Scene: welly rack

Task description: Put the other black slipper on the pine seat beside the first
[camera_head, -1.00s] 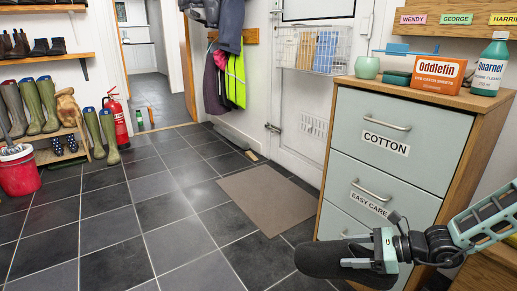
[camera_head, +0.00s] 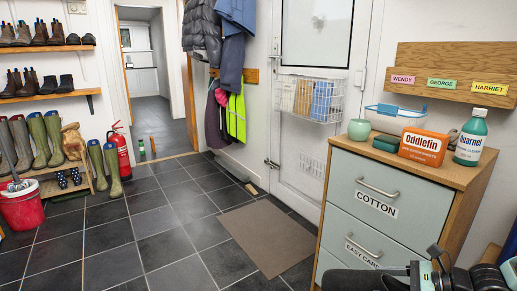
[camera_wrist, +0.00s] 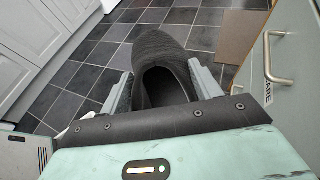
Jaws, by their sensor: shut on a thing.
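A black slipper (camera_head: 352,282) is held by my gripper (camera_wrist: 163,88), at the bottom right of the head view and partly cut off by its lower edge. In the wrist view the slipper (camera_wrist: 160,48) points away from me with its opening up. The two fingers press on its sides, left and right. It is in the air above the dark floor tiles, beside the drawer cabinet (camera_head: 385,183). I cannot make out the pine seat or the first slipper in these views.
The cabinet bears an orange box (camera_head: 423,147), a green bottle (camera_head: 471,138) and a green cup (camera_head: 359,129). Its drawer handle (camera_wrist: 275,60) is close on the right in the wrist view. A brown mat (camera_head: 267,238) lies on open tiles. Boot shelves (camera_head: 45,92) stand at left.

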